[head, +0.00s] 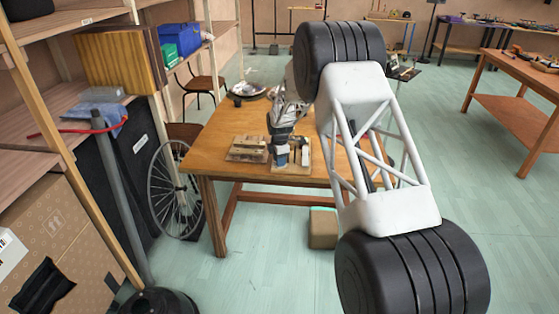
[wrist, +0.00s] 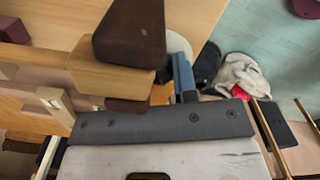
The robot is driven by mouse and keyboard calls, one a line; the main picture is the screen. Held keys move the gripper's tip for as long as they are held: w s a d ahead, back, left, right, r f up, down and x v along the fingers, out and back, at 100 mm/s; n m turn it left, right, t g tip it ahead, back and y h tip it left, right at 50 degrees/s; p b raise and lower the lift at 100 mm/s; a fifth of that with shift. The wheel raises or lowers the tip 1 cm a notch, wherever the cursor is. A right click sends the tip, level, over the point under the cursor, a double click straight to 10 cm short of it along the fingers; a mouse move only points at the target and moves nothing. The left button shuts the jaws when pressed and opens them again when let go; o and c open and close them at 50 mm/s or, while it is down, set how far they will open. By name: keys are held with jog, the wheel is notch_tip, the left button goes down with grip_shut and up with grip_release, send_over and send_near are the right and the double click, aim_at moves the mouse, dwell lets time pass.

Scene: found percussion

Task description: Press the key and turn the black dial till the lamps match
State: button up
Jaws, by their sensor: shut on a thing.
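My gripper (head: 281,148) is low over the front part of the wooden table (head: 225,127) in the head view, between two small boards. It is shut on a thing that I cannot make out. The left board (head: 235,157) carries small dark and pale parts; the right board (head: 304,167) carries a pale upright part beside my gripper. In the wrist view, a light wooden block (wrist: 105,78), a dark brown tapered block (wrist: 130,35) and a narrow blue part (wrist: 184,76) show just beyond my grey palm. I cannot pick out the key, black dial or lamps.
A dark bowl-like object (head: 249,90) lies farther back on the table. Shelves (head: 75,100) and a spoked wheel (head: 174,190) stand at the left. A cardboard-coloured block (head: 323,229) is on the floor under the table. Another table (head: 520,72) is at the right.

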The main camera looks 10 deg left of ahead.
jog(key=shift+m, duration=0.8)
jog(key=o, duration=0.9)
jog(key=shift+o, duration=0.2)
jog(key=shift+r, duration=3.9)
